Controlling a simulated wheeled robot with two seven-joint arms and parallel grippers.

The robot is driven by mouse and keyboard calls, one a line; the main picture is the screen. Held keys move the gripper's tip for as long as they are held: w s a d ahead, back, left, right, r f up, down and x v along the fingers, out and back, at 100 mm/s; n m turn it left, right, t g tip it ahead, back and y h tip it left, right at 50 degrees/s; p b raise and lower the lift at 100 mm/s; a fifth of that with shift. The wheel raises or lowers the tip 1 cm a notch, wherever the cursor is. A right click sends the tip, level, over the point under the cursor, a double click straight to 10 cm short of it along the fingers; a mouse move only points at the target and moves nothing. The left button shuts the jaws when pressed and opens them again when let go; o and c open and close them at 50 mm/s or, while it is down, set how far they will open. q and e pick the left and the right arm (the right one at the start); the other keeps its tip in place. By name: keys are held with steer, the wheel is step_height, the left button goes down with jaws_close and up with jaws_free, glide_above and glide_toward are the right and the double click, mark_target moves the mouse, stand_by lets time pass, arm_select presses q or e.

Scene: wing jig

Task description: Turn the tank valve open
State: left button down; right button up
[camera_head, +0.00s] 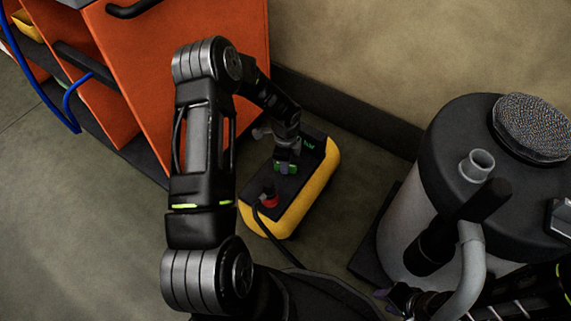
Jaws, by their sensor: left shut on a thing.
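A yellow unit with a black top (318,178) lies on the floor in the middle of the head view. It appears to be the tank. A red fitting (270,199) with a black hose sits at its near end. My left gripper (285,167) reaches down onto the black top and is shut on a small part there, apparently the tank valve. The fingers and wrist hide most of that part, so its turn angle cannot be seen. My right gripper (402,296) seems to show at the bottom right, partly cut off; its jaws are unclear.
An orange cabinet (135,70) with a black handle stands left of the unit, with a blue hose (70,110) beside it. A large drum-shaped machine (445,145) with a grey pipe stands at the right. The wall runs behind. Floor is bare at lower left.

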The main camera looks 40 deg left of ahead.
arm_select(q)
steer(key=n, duration=1.4)
stand_by(0.4)
steer(key=c, duration=1.4)
jaws_free()
steer(key=shift+c, duration=0.2)
step_height(320, 180, up, 7)
steer(key=shift+f+p, duration=0.2)
steer(key=shift+p, duration=0.9)
steer(key=shift+r, duration=0.6)
